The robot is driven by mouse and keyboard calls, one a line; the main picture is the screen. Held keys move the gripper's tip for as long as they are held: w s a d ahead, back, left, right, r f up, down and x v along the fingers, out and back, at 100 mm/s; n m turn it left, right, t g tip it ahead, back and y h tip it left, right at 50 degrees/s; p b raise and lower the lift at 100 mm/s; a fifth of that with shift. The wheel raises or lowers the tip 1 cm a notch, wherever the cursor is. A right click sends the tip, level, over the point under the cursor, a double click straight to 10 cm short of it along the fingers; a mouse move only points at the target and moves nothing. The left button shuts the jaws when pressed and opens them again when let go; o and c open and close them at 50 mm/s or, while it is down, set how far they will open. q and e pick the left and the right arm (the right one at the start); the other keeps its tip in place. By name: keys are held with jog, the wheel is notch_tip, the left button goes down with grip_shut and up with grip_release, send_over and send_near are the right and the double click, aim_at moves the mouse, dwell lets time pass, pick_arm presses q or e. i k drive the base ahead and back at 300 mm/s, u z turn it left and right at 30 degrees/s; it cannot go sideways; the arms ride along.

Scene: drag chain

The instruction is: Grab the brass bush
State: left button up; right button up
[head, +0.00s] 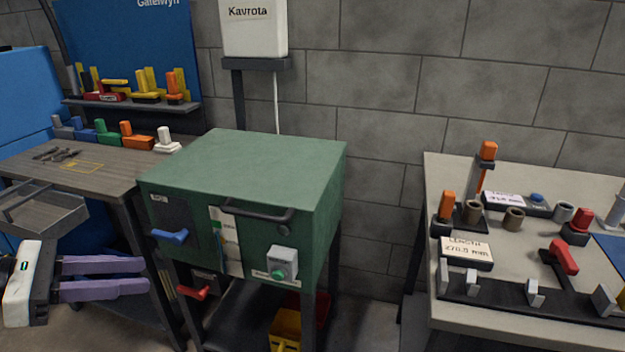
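Two short hollow brownish cylinders stand on the light table (470,320) at the right. One bush (471,213) sits beside the orange-handled tool, and another bush (513,219) stands a little to its right. A greyer hollow cylinder (563,211) is further right. I cannot tell for sure which one is brass. My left gripper (146,275) is at the lower left, far from them, with its two purple fingers apart and nothing between them. My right gripper is not in view.
A green cabinet (245,160) stands between the wooden bench (100,175) and the right table. Around the bushes are orange-topped tools (446,207), a length sign (466,249), a red-handled clamp (563,257) and a dark rail with metal blocks (500,294).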

aim_at(473, 209)
jog(key=z, duration=0.65)
jog(key=i, duration=0.85)
jog(key=z, duration=0.95)
